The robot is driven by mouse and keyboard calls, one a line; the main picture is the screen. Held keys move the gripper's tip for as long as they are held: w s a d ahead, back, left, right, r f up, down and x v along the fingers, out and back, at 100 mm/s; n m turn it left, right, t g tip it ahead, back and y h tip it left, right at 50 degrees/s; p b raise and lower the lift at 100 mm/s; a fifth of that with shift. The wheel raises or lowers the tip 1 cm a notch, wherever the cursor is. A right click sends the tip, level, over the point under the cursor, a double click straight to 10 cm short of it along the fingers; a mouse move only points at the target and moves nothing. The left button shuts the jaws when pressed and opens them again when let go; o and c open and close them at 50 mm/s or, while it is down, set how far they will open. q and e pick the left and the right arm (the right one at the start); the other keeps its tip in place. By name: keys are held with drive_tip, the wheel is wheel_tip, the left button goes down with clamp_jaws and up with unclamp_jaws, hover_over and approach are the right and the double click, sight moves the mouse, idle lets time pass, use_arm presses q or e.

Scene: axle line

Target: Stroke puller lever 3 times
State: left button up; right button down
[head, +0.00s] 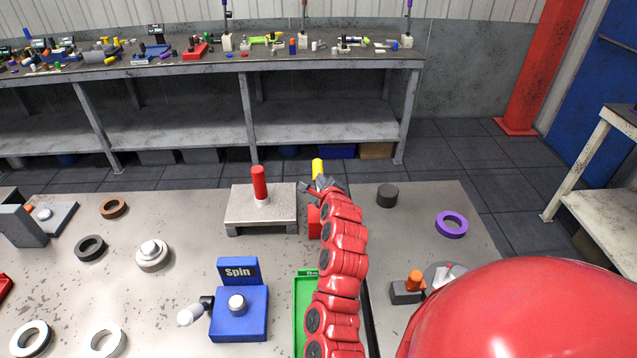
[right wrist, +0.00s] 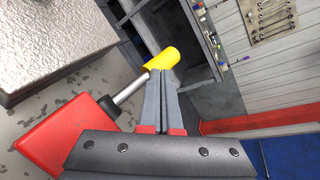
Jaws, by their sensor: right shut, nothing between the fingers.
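The puller lever has a yellow handle (head: 318,167) and a red base (head: 313,223) beside the raised grey block. In the right wrist view the yellow handle (right wrist: 162,58) tops a grey rod that slants up to the right from the red base (right wrist: 72,138). My right gripper (head: 320,184) is shut and empty at the lever. In the right wrist view its fingertips (right wrist: 167,76) lie just below the handle; I cannot tell whether they touch it. My arm hides part of the lever in the head view. My left gripper is out of view.
A raised grey block (head: 262,215) with a red-handled post (head: 259,184) stands left of the lever. A blue Spin unit (head: 239,315) and a green tray (head: 304,312) are nearer.

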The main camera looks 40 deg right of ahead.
drive_tip(key=shift+w+f, duration=0.15)
drive_tip(key=shift+f, duration=0.1)
drive_tip(key=shift+w+d+f+b, duration=0.2)
drive_tip(key=shift+f+b, duration=0.25)
drive_tip(key=shift+f, duration=0.15)
drive_tip(key=shift+w+d+f+b, duration=0.1)
drive_tip(key=shift+w+f+b, duration=0.15)
drive_tip(key=shift+f+b, duration=0.3)
drive_tip(key=shift+w+d+f+b, duration=0.2)
drive_tip(key=shift+f+b, duration=0.15)
drive_tip(key=shift+f, duration=0.3)
idle(2.2)
drive_tip(key=shift+s+a+r+p, duration=0.15)
drive_tip(key=shift+s+r+p, duration=0.05)
drive_tip(key=shift+r+p, duration=0.4)
drive_tip(key=shift+s+a+r+p, duration=0.2)
drive_tip(key=shift+r+p, duration=0.1)
drive_tip(key=shift+r, duration=0.2)
drive_tip(key=shift+s+a+r+p, duration=0.1)
drive_tip(key=shift+s+r+p, duration=0.2)
drive_tip(key=shift+r, duration=0.2)
drive_tip(key=shift+s+a+r+p, duration=0.1)
drive_tip(key=shift+s+r+p, duration=0.05)
drive_tip(key=shift+r+p, duration=0.3)
drive_tip(key=r+p, duration=0.1)
drive_tip(key=s+r+p, duration=0.1)
drive_tip(key=r, duration=0.1)
drive_tip(key=s+a+r+p, duration=0.1)
drive_tip(key=shift+r, duration=0.3)
